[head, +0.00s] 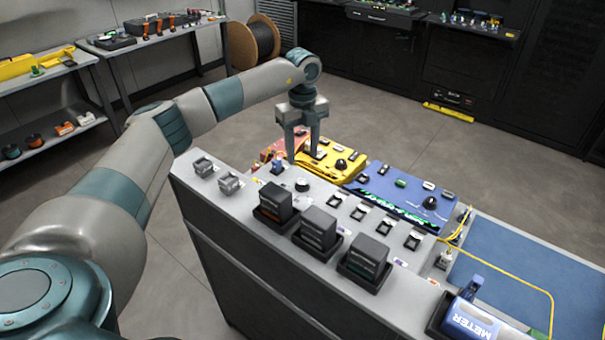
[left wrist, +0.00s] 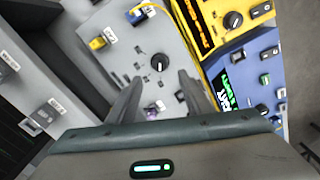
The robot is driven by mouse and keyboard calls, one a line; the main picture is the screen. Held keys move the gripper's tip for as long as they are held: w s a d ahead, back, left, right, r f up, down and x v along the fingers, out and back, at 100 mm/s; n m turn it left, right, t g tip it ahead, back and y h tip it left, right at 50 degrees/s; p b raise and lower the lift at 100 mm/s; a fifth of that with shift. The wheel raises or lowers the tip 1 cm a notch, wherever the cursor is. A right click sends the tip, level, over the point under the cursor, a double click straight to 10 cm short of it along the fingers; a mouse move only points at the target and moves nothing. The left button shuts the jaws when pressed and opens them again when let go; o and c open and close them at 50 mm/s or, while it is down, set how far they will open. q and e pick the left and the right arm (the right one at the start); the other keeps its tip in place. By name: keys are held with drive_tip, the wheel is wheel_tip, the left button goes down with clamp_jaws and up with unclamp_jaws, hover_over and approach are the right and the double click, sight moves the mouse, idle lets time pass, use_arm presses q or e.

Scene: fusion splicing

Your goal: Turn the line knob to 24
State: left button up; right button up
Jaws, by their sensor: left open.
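My left gripper (head: 302,150) points down above the console, its two fingers apart and nothing between them. In the left wrist view, the open fingers (left wrist: 159,82) lie on either side of a line toward a round black knob (left wrist: 159,62) on the grey panel. This knob also shows in the head view (head: 302,185), just to the right and in front of the fingers. The gripper appears apart from it. Its marks are too small to read, and I cannot tell which knob is the line knob. My right gripper is out of view.
A yellow unit (head: 325,158) and a blue unit (head: 400,196) carry their own black knobs. Black boxes (head: 318,231) stand on the grey console (head: 240,205). A blue meter (head: 470,318) and blue mat (head: 530,270) are at right.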

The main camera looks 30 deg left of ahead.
sight(302, 182)
use_arm(q)
wheel_tip(302, 182, down, 10)
drive_tip(key=p, duration=0.2)
drive_tip(key=shift+r+p, duration=0.1)
drive_tip(key=shift+p, duration=0.2)
drive_tip(key=c, duration=1.1)
